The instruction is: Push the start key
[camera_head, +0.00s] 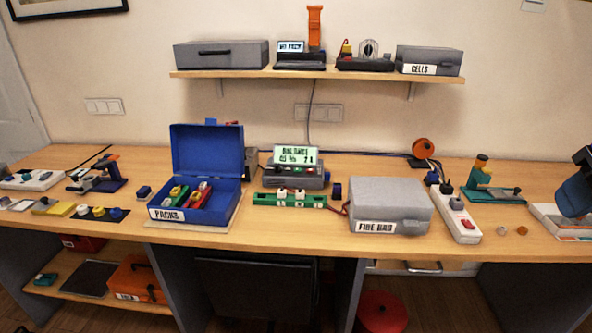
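A grey charger-like unit (297,180) stands at the middle back of the bench. Its lit green screen (296,154) reads "BALANCE" with a smaller line below. A row of small coloured keys (297,170) sits on its front below the screen. Their labels are too small to read, so I cannot tell which one is the start key. A green board with white plugs (290,200) lies just in front of the unit. My gripper is not recognisable in this view.
An open blue box marked "PACKS" (194,215) stands left of the unit, holding several packs. A closed grey box marked "FIRE BAG" (390,205) stands to the right. A white power strip (455,212) lies beyond it. A dark blue object (576,188) shows at the right edge.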

